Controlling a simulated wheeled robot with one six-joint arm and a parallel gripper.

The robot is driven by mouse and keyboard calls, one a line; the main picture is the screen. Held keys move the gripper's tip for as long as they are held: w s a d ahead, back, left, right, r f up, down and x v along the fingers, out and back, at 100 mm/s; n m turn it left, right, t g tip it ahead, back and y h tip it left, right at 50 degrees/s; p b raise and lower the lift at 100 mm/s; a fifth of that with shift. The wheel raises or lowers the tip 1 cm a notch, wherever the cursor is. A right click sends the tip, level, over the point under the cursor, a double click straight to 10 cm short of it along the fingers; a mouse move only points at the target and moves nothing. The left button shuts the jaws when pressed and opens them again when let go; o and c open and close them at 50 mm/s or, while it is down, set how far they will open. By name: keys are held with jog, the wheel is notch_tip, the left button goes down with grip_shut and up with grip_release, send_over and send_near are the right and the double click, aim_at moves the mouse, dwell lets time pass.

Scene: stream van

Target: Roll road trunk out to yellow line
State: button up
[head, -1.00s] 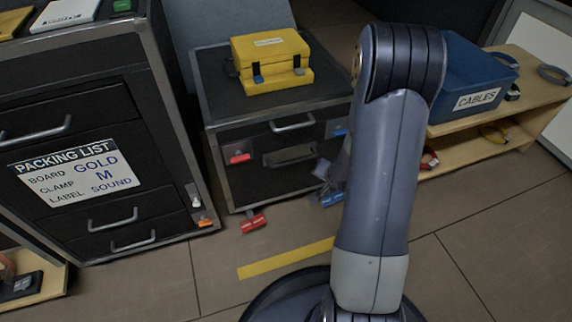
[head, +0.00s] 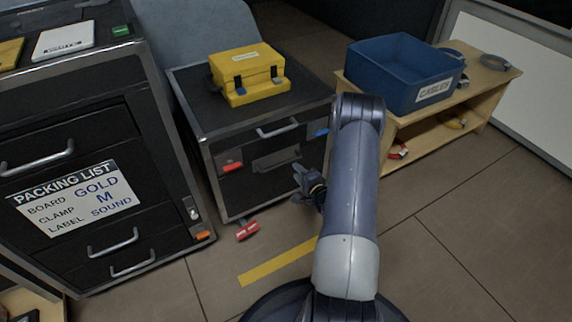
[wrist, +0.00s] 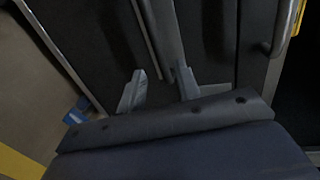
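The road trunk (head: 205,110), black with silver edges, stands behind the yellow line (head: 275,264) on the floor. Its front has a silver handle (head: 278,130), a red latch (head: 231,166) and a blue latch (head: 318,132). A red wedge (head: 247,230) lies at its front left foot. My gripper (head: 306,183) is low in front of the trunk's right part, below the handle. In the wrist view my gripper (wrist: 160,88) has its fingers apart with nothing seen held; dark panels and silver edging lie beyond. A blue piece (wrist: 78,110) shows on the floor there.
A yellow case (head: 248,78) sits on the trunk. A black drawer cabinet (head: 70,120) with a packing list stands at left. A wooden bench (head: 470,105) with a blue cables bin (head: 405,75) stands at right. Floor at front right is clear.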

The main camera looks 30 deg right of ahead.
aim_at(288, 161)
jog(key=b+x, duration=0.2)
jog(key=x, duration=0.6)
grip_shut()
dwell(0.4)
